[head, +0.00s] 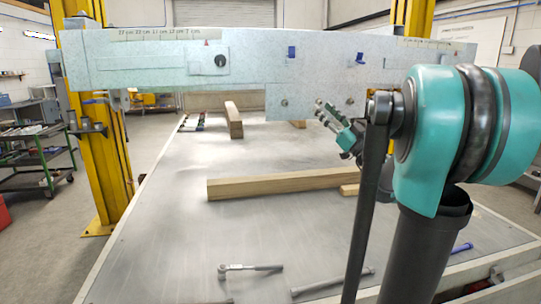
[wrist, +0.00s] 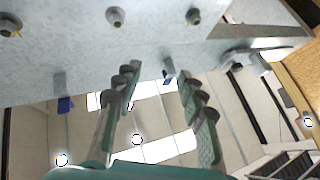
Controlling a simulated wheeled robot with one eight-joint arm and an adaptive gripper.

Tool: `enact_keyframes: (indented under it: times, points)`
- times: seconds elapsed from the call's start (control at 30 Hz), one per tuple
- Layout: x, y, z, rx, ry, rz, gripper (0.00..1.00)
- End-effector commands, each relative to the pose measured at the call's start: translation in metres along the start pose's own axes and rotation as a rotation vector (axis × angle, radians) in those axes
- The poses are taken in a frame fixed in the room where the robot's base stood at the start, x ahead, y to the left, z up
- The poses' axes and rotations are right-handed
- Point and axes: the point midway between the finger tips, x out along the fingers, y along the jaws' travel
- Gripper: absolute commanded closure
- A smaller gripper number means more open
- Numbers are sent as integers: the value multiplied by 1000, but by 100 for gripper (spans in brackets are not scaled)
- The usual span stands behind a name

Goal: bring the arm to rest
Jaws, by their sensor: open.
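My gripper (head: 328,114) is at the right of centre in the head view, by the lower edge of the galvanised trailer frame (head: 150,62). In the wrist view my gripper (wrist: 152,92) has its two green fingers apart, with nothing between them. The trailer frame (wrist: 150,35) fills the top of the wrist view, with several bolts (wrist: 115,17) in it. The fingertips appear close to the frame; I cannot tell whether they touch it. My teal arm hides part of the frame's right side.
A grey bench top (head: 170,220) lies below, with a long wooden beam (head: 275,184), another wooden block (head: 233,120), a ratchet (head: 250,268) and other tools at the front. Yellow posts (head: 97,130) stand at both sides. The bench's left front is clear.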

Motion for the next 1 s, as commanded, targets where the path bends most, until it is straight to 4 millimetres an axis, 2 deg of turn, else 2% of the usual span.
enact_keyframes:
  times: [0.03,0.1,0.27,0.4,0.5,0.6,0.73,0.9,1.0]
  points:
    - [-4,-26,21,45,-77,-50,60]
    - [-14,-60,53,115,-200,-110,60]
    - [-55,-128,123,261,-504,-192,60]
    - [-109,-173,178,360,-785,-191,60]
    - [-155,-196,212,412,-984,-150,60]
    - [-206,-211,239,441,-1176,-71,60]
    - [-276,-219,264,445,-1399,84,60]
    - [-359,-210,277,390,-1609,344,60]
    - [-394,-200,277,344,-1672,484,60]
